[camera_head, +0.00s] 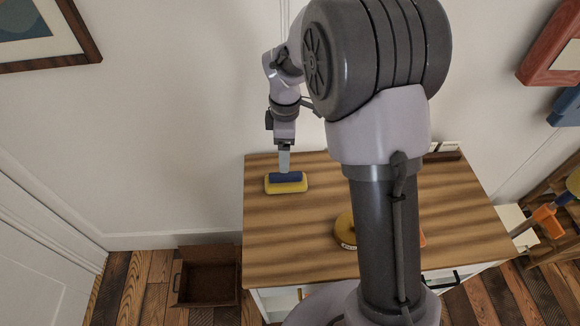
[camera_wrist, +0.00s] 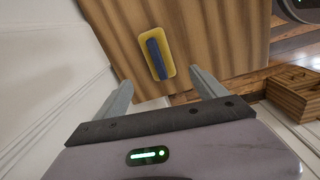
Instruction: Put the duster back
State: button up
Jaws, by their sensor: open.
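The duster, a yellow block with a blue handle bar (camera_head: 286,188), lies on the striped wooden tabletop (camera_head: 310,215) near its back left corner. In the wrist view the duster (camera_wrist: 155,54) lies ahead of my gripper (camera_wrist: 163,84), roughly in line with the gap between the fingers. My gripper (camera_head: 284,163) is open and empty, with the fingers pointing down at the duster.
A brown open wooden box (camera_head: 208,281) stands on the floor left of the table. A round yellow object (camera_head: 345,231) is partly hidden behind my arm. A dark holder with white cards (camera_head: 446,153) is at the back right. A wooden shelf (camera_head: 550,225) stands at right.

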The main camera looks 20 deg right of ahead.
jog(key=s+a+r+m+t, duration=0.1)
jog(key=s+r+m+t, duration=0.1)
jog(key=s+r+m, duration=0.8)
jog(key=s+a+r+m+t+y, duration=0.1)
jog(key=s+r+m, duration=0.2)
jog(key=s, duration=0.4)
jog(key=s+a+r+m+t, duration=0.1)
jog(key=s+r+m+t, duration=0.1)
jog(key=s+m, duration=0.4)
jog(key=s+r, duration=0.1)
jog(key=s, duration=0.1)
jog(key=shift+s+a+r+y, duration=0.3)
jog(key=shift+a+r+y, duration=0.05)
jog(key=shift+r+y, duration=0.05)
